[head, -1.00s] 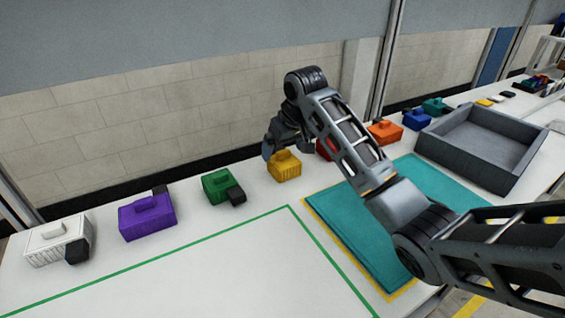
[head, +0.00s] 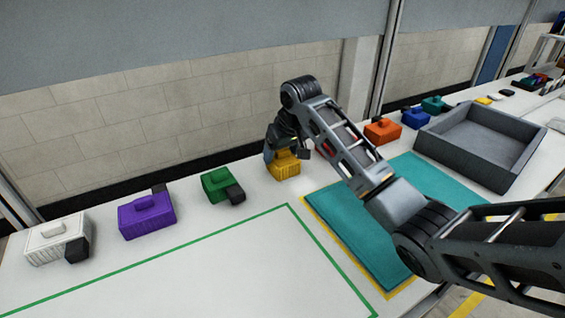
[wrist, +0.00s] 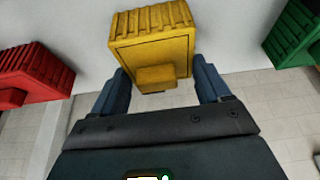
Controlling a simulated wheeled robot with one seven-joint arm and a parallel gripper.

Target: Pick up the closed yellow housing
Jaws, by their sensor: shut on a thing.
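The yellow housing (head: 285,167) is a ribbed box with a small raised block on its top, in the row at the back of the white table. My gripper (head: 284,152) is over it from above. In the wrist view the two blue-grey fingers (wrist: 161,82) stand on either side of the yellow housing (wrist: 151,48) and are shut on it. In the head view I cannot tell whether the housing is clear of the table. My wrist hides part of its top.
Left of it stand a green housing (head: 217,186), a purple one (head: 147,217) and a white one (head: 57,240). To the right are a mostly hidden red housing, an orange one (head: 382,131) and a blue one (head: 416,117). A teal mat (head: 350,215) and grey tray (head: 470,155) lie nearby.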

